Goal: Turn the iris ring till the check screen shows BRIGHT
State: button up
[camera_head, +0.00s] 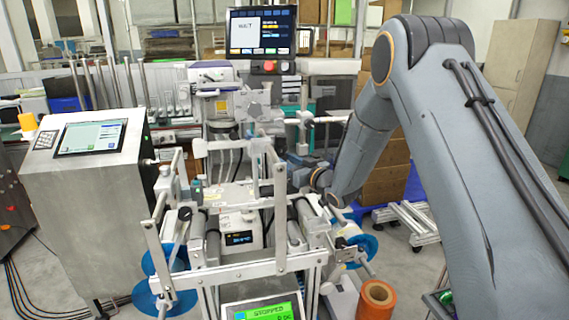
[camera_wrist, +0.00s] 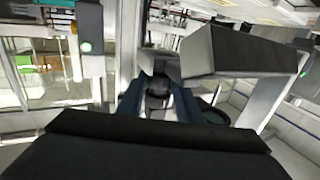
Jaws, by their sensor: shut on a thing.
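In the wrist view my gripper (camera_wrist: 159,92) has its two blue-grey fingers closed on a small dark round part (camera_wrist: 158,87), which seems to be the iris ring; the fingers cover much of it. In the head view my arm comes in from the right and its end sits at the right side of the machine's middle, where the ring cannot be made out. A white box with a small dark display (camera_head: 239,239) stands low in the machine; its lettering is too small to read. I cannot tell which display is the check screen.
A monitor (camera_head: 262,30) stands at the back, its white panel's word unclear. A grey cabinet (camera_head: 82,215) with a screen is at left. A green screen (camera_head: 268,312) reads STOPPED at the front. Metal frame bars, blue reels (camera_head: 165,285) and an orange roll (camera_head: 376,300) crowd around.

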jog(key=o, duration=1)
jog(key=shift+a, duration=0.1)
jog(key=shift+o, duration=0.2)
jog(key=b+v, duration=0.1)
jog(key=v, duration=0.7)
jog(key=shift+b, duration=0.35)
